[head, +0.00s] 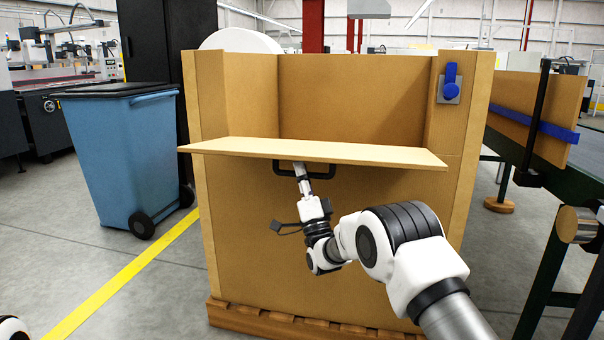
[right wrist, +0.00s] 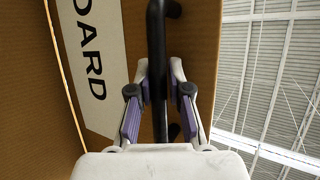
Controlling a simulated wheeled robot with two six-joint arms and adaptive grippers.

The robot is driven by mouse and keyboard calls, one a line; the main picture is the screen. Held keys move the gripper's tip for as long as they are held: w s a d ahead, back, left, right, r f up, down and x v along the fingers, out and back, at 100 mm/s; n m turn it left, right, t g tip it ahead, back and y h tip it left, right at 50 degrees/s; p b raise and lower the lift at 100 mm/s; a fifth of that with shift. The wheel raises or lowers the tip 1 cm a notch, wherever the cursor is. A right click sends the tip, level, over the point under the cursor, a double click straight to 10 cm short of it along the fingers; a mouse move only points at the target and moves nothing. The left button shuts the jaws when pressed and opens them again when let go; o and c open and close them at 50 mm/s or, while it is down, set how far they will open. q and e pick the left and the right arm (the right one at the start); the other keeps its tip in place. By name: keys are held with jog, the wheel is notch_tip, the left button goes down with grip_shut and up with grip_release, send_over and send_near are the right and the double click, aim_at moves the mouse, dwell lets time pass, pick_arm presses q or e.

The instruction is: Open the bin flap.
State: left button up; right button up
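The bin (head: 330,255) is a tall tan box with an open front top. Its flap (head: 310,150) stands out roughly level from the front, toward me. A black handle (head: 325,174) hangs on the flap's underside. My right gripper (head: 301,172) reaches up to this handle from below. In the right wrist view, the handle (right wrist: 157,45) runs between the two fingers of my right gripper (right wrist: 160,90), with a narrow gap beside it. The fingers look open around the bar. The flap's underside carries a white label (right wrist: 92,65) reading "OARD". My left gripper is not in view.
A blue latch (head: 451,84) sits on the bin's right front post. The bin stands on a wooden pallet (head: 300,323). A blue wheeled bin (head: 125,155) stands to the left. A conveyor (head: 540,175) with a board is on the right.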

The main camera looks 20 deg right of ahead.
jog(key=shift+o, duration=1.1)
jog(key=shift+a+r, duration=0.1)
